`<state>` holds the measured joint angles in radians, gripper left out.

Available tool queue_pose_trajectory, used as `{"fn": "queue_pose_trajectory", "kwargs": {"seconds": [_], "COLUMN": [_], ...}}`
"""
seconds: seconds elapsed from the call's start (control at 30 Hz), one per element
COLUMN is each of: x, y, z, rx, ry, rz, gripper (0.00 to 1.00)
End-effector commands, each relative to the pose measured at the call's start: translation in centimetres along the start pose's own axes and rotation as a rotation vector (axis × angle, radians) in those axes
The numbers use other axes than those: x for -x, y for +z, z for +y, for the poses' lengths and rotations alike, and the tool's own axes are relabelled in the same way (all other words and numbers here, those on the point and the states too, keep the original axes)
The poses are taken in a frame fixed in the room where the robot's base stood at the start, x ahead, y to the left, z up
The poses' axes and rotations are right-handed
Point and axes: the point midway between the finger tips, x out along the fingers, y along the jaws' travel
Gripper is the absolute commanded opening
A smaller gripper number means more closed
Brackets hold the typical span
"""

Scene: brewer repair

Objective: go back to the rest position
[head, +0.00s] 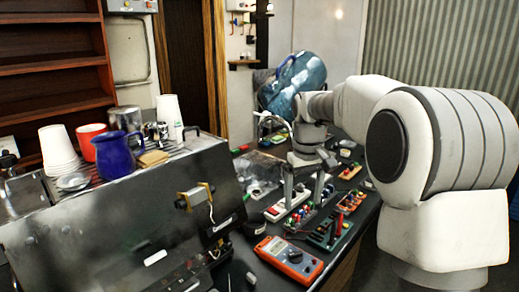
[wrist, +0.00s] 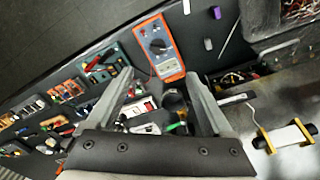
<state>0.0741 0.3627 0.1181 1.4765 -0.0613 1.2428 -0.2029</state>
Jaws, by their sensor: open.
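My gripper (head: 304,200) hangs fingers down over the dark workbench in the head view, between the brewer and my upper arm. In the wrist view my gripper (wrist: 158,85) shows two grey fingers spread well apart, with nothing held between them. The brewer (head: 105,220) is the large dark metal machine at the left, with a small cylindrical part in a yellow clamp (head: 195,197) on its side. The same clamped part (wrist: 285,137) is at the lower right in the wrist view.
An orange multimeter (head: 289,259) lies at the bench's front; it also shows in the wrist view (wrist: 159,47). Several component boards (head: 330,230) crowd the bench under and beside my gripper. A blue pitcher (head: 116,152) and stacked cups (head: 58,150) stand on the brewer.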

Motion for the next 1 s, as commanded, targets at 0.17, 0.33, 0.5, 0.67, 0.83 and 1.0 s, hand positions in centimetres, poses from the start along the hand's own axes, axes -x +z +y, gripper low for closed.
{"fn": "queue_pose_trajectory", "kwargs": {"seconds": [0.17,0.33,0.5,0.67,0.83,1.0], "x": [3.1,5.1,6.4,6.9,6.7,5.7], "y": [3.9,7.7,11.7,15.5,19.5,23.2], "z": [-1.0,-2.0,-2.9,-3.8,-4.8,-5.7], "rx": [-0.033,-0.065,-0.101,-0.135,-0.173,-0.209], "ry": [0.026,0.044,0.056,0.063,0.062,0.057], "rz": [0.061,0.117,0.176,0.232,0.292,0.353], "gripper": [0.85,0.85,0.85,0.85,0.85,0.85]}}
